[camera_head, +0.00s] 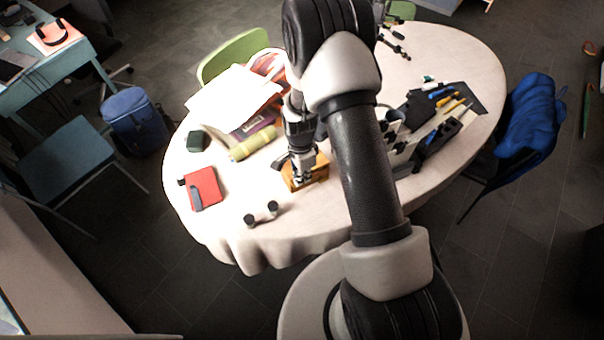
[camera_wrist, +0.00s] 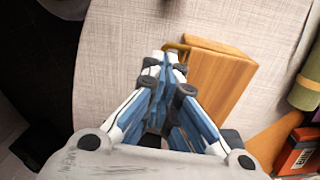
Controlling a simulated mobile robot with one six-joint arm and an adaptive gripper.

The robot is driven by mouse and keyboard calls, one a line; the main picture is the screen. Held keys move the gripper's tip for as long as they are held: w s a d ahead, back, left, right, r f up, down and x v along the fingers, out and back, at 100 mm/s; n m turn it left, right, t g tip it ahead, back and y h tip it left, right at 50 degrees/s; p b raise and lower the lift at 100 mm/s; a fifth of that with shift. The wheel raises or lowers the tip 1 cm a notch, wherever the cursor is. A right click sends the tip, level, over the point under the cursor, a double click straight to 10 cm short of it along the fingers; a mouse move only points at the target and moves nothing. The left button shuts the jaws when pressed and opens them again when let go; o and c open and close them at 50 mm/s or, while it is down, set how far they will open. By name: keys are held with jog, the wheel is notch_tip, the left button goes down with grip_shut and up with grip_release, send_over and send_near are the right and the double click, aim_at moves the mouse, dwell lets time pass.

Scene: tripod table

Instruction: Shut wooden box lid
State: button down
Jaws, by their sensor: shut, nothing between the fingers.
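The wooden box (camera_head: 319,172) is on the white-clothed table (camera_head: 224,211), partly hidden behind my gripper in the head view. In the wrist view the wooden box (camera_wrist: 222,72) shows light-brown wooden faces and a small brass-coloured piece by its upper left corner. Another orange-brown wooden part (camera_wrist: 272,139) shows lower right, partly behind my gripper. I cannot tell clearly how far the lid is open. My gripper (camera_head: 302,178) is shut and empty, pointing down at the box. In the wrist view its fingertips (camera_wrist: 166,54) overlap the box's left edge; I cannot tell whether they touch it.
A yellow-green roll (camera_head: 252,144) lies left of the box, with papers (camera_head: 234,89) behind. A red notebook (camera_head: 203,187) and a small dumbbell-like object (camera_head: 261,214) lie to the left and front. Holders with tools (camera_head: 437,128) stand to the right. The front-left cloth is mostly clear.

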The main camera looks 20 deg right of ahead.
jog(key=f+b, duration=0.1)
jog(key=s+f+b, duration=0.1)
jog(key=f, duration=0.1)
jog(key=shift+s+d+f+b, duration=0.1)
jog(key=shift+s+f+b, duration=0.05)
jog(key=shift+b, duration=0.2)
notch_tip(320, 180, up, 14)
jog(key=s+p, duration=0.1)
jog(key=p, duration=0.3)
jog(key=shift+s+d, duration=0.25)
jog(key=shift+s, duration=0.1)
